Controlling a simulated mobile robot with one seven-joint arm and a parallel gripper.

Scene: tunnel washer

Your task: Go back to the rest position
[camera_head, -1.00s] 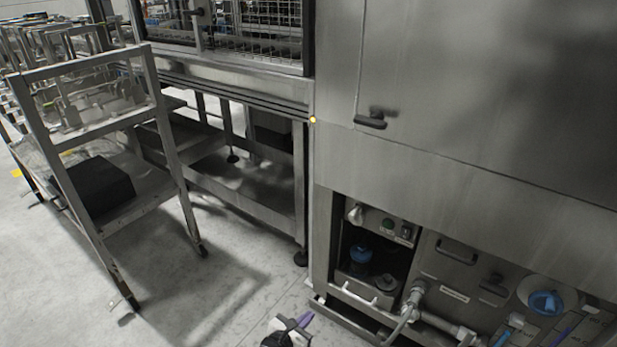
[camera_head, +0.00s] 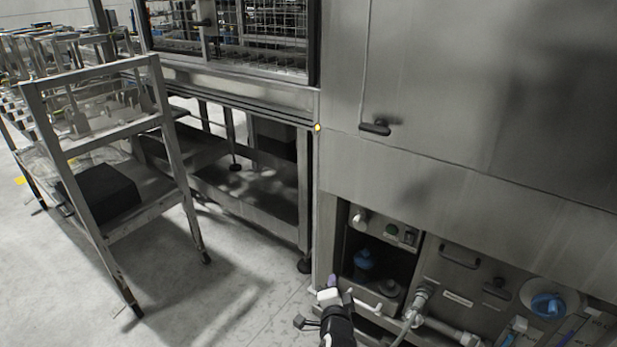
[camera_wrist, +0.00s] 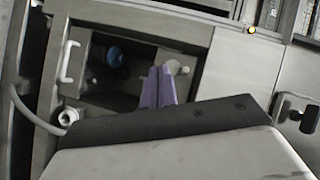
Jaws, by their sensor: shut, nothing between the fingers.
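My gripper (camera_head: 333,283) shows at the bottom middle of the head view, in front of the lower left part of the steel washer (camera_head: 450,110). In the wrist view my gripper (camera_wrist: 159,72) has its two purple fingers together, with nothing between them. Beyond the fingers is an open recess (camera_wrist: 108,85) in the washer. A blue-capped part (camera_wrist: 117,56) sits inside it; the same blue cap (camera_head: 364,260) shows in the head view. The fingers hide part of the recess in the wrist view.
A metal frame cart (camera_head: 180,160) with a black box (camera_head: 100,192) on its shelf stands at the left. A white handle bar (camera_head: 362,298) and a pipe (camera_head: 440,325) stick out low on the washer. The floor (camera_head: 215,290) between cart and washer is clear.

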